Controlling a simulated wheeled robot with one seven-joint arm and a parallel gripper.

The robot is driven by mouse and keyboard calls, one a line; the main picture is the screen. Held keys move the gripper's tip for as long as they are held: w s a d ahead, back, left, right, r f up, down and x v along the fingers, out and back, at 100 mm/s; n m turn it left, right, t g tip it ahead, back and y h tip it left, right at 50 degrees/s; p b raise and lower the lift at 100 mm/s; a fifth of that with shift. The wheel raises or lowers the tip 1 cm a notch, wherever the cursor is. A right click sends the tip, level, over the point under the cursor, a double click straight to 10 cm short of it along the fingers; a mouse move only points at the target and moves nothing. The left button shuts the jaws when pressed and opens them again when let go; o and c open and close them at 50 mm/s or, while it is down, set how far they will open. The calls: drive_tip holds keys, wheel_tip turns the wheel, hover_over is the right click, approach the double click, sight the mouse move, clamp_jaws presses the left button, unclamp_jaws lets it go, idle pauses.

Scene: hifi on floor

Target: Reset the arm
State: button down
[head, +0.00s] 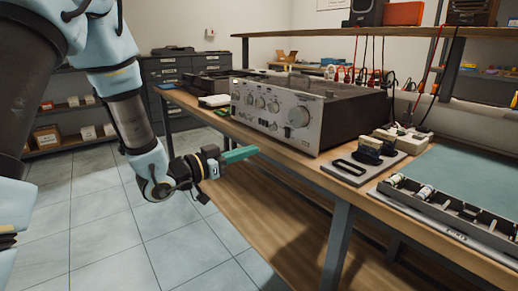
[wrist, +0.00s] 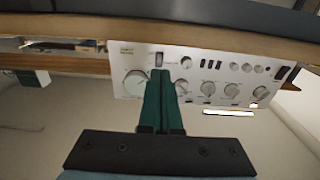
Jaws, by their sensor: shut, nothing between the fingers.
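My gripper (head: 240,154) shows in the head view at the end of my arm, in front of the workbench (head: 290,165). Its green fingers are shut with nothing between them and point right toward the bench edge. In the wrist view the green fingers (wrist: 161,105) lie together over the front panel of a silver amplifier (wrist: 205,78), which appears upside down. In the head view the amplifier (head: 275,112) stands on the bench, beyond the gripper. I cannot tell the exact gap between the fingertips and the bench edge.
A grey plate with dark blocks (head: 362,165) and a long tray with small parts (head: 450,208) lie on the bench at right. Red and black leads (head: 366,50) hang from the upper shelf. Drawer cabinets (head: 170,75) stand at the back. The tiled floor (head: 110,225) at left is clear.

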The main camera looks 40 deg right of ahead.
drive_tip(key=shift+w+a+f, duration=0.1)
drive_tip(key=shift+a+f, duration=0.05)
drive_tip(key=shift+a, duration=0.85)
drive_tip(key=shift+a+f, duration=0.1)
drive_tip(key=shift+a, duration=0.85)
drive_tip(key=w+a+f+n+t+y, duration=0.2)
drive_tip(key=w+a+n+t+y, duration=0.25)
drive_tip(key=w+a, duration=0.35)
drive_tip(key=w+a+f+n+t+y, duration=0.3)
drive_tip(key=w+a+t+y, duration=0.15)
drive_tip(key=w+a, duration=0.3)
drive_tip(key=a+f+n+y, duration=0.1)
drive_tip(key=a+n+y, duration=0.3)
drive_tip(key=a, duration=0.7)
drive_tip(key=s+a+n+g+y, duration=0.5)
drive_tip(key=s+a+n+g, duration=0.15)
drive_tip(key=s+a, duration=0.75)
wheel_tip(320, 180, up, 16)
drive_tip(key=w+p, duration=0.1)
drive_tip(key=p, duration=1.5)
drive_tip(key=shift+w+a+r+m+p, duration=0.15)
drive_tip(key=shift+w+a+m+p, duration=0.1)
drive_tip(key=shift+w+m+p, duration=0.1)
drive_tip(key=c, duration=1.6)
unclamp_jaws()
